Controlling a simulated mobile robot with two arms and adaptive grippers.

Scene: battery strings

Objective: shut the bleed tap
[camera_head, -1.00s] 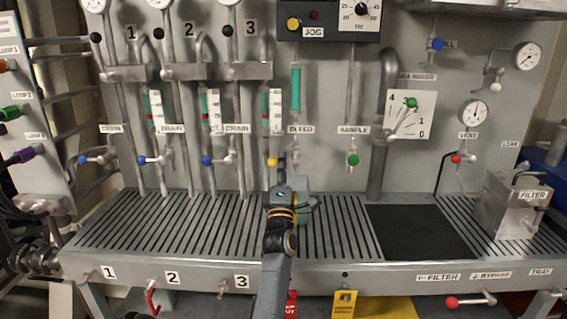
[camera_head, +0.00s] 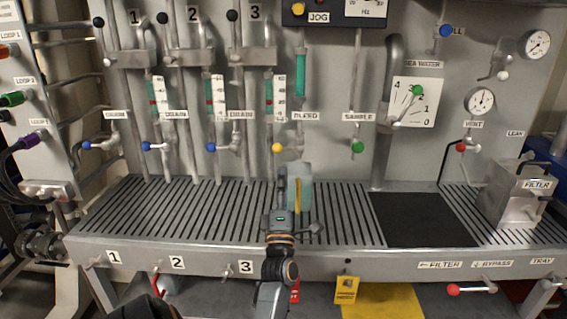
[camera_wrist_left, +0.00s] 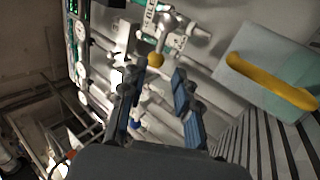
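The bleed tap has a yellow ball knob (camera_head: 278,148) under the BLEED label (camera_head: 306,116) on the grey panel. It also shows in the left wrist view (camera_wrist_left: 155,60), with its metal stem running up to the valve. My left gripper (camera_head: 285,174) is just below and in front of the knob in the head view. In the left wrist view the left gripper (camera_wrist_left: 155,92) has its two blue-padded fingers apart, with nothing between them. The knob lies beyond the fingertips, roughly in line with the gap, apart from both. My right gripper is not in view.
A pale translucent container (camera_head: 304,172) with a yellow handle stands on the slatted tray (camera_head: 340,215), close beside the left gripper; it looms large in the wrist view (camera_wrist_left: 240,85). The green-knobbed sample tap (camera_head: 358,147) is to the right, a blue-knobbed drain tap (camera_head: 211,147) to the left.

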